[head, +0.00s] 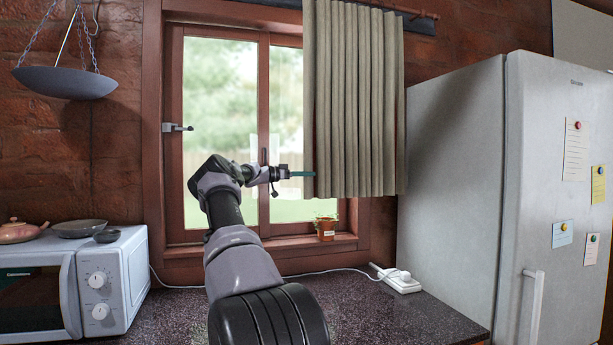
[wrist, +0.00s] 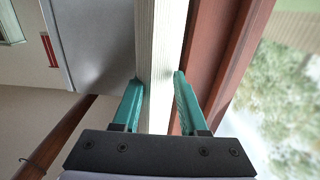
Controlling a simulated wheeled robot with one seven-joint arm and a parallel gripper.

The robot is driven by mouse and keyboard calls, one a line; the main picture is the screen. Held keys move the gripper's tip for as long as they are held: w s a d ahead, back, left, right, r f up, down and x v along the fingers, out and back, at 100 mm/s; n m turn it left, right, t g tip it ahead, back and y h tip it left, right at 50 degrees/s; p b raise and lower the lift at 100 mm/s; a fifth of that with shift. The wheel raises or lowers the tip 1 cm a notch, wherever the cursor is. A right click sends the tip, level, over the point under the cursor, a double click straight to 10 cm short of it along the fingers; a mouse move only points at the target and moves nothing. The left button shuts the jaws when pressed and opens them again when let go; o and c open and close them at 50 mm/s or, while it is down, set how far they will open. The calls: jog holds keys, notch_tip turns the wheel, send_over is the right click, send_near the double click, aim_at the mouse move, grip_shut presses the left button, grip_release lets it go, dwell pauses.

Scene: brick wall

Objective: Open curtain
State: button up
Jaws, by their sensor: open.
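The grey-green curtain (head: 355,100) hangs in folds from a rod over the right part of the window (head: 220,90); the left part of the window is uncovered. My gripper (head: 312,174) is at the curtain's left edge, in the lower part of the cloth. In the wrist view its two teal fingers (wrist: 158,80) are apart, with the pale curtain edge (wrist: 158,45) between them. The left finger is at or very near the cloth, and a gap shows at the right finger. I cannot tell whether either finger touches it.
A white fridge (head: 450,190) stands right of the curtain. A small potted plant (head: 326,229) sits on the sill below. A microwave (head: 80,285) is at the left of the dark counter (head: 390,318), and a white power strip (head: 398,280) lies on it. A hanging scale pan (head: 65,82) is upper left.

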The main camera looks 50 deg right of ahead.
grip_shut()
dwell(1.3)
